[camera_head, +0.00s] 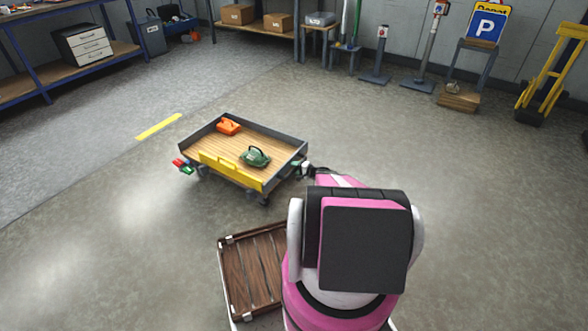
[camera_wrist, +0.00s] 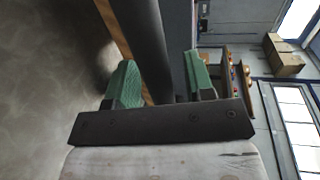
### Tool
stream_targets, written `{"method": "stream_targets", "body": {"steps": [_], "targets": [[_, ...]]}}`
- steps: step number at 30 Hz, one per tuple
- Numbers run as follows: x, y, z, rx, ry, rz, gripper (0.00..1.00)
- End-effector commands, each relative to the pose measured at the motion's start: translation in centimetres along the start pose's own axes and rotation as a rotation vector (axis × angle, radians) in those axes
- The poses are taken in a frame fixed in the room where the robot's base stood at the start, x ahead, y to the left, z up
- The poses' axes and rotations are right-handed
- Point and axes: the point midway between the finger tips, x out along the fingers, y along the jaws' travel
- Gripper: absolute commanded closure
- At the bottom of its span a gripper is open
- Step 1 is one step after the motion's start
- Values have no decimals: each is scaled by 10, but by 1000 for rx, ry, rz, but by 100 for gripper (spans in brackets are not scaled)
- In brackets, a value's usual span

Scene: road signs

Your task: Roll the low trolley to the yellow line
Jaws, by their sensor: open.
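The low trolley (camera_head: 262,138) has a wooden deck, grey side walls and a yellow front panel. It stands on castors in the middle of the head view, apart from and to the right of the yellow line (camera_head: 158,126) on the floor. My gripper (camera_wrist: 163,82) is at the trolley's right end, partly hidden by my arm in the head view. In the wrist view its green fingers are apart, with a dark bar (camera_wrist: 143,35) passing between them. I cannot tell whether either finger touches the bar.
An orange item (camera_head: 228,127) and a green item (camera_head: 256,156) lie on the trolley. Red and green parts (camera_head: 182,166) show at its left corner. A slatted wooden platform (camera_head: 250,268) is beside my arm. Floor between trolley and line is clear. Shelving (camera_head: 45,92) stands far left.

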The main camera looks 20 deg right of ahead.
Motion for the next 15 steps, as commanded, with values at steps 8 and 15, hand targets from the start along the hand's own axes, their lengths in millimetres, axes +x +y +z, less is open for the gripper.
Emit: {"method": "stream_targets", "body": {"steps": [8,15], "targets": [[12,0,0,0,1,1,52],[12,0,0,0,1,0,68]]}}
